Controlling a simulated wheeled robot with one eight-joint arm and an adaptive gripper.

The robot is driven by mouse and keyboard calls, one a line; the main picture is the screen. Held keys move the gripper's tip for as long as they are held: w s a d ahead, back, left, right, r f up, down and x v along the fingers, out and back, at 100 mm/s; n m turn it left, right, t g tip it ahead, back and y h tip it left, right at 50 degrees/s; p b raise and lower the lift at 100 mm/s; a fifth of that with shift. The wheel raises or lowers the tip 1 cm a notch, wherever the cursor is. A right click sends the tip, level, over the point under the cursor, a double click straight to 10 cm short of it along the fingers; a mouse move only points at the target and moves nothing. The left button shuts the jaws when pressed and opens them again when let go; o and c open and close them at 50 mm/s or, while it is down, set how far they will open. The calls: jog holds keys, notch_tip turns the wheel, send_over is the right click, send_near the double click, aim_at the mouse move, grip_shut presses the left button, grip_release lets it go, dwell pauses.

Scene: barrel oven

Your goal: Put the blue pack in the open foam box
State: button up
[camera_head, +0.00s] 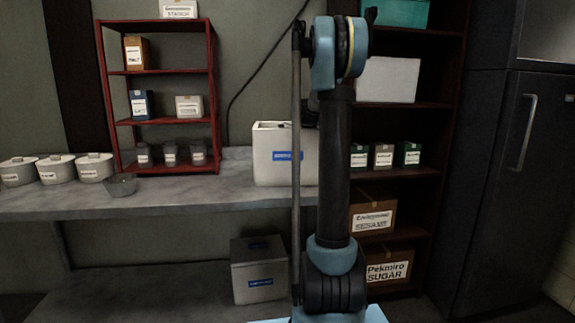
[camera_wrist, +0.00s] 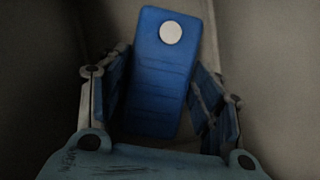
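The blue pack (camera_wrist: 160,85) shows in the wrist view, a flat blue block with a round white spot near its far end. It lies slightly tilted between the two fingers of my gripper (camera_wrist: 162,65). The fingers flank its sides closely; whether they press on it is unclear. Pale walls surround it, like the inside of a box. In the head view a white foam box (camera_head: 268,160) with a blue label stands on the counter, partly behind my arm. A greyer foam box (camera_head: 258,278) stands below; its dark top is hard to read. My gripper is hidden there.
The grey counter (camera_head: 180,200) carries several white tubs (camera_head: 57,172), a clear bowl (camera_head: 121,185) and a red rack (camera_head: 165,120) of small goods. A dark shelf (camera_head: 420,105) with boxes and a dark fridge (camera_head: 515,180) stand right. The counter between bowl and foam box is clear.

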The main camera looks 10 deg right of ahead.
jog(key=shift+o, duration=0.7)
jog(key=shift+r, duration=0.3)
jog(key=v, duration=0.8)
jog(key=shift+a+r, duration=0.1)
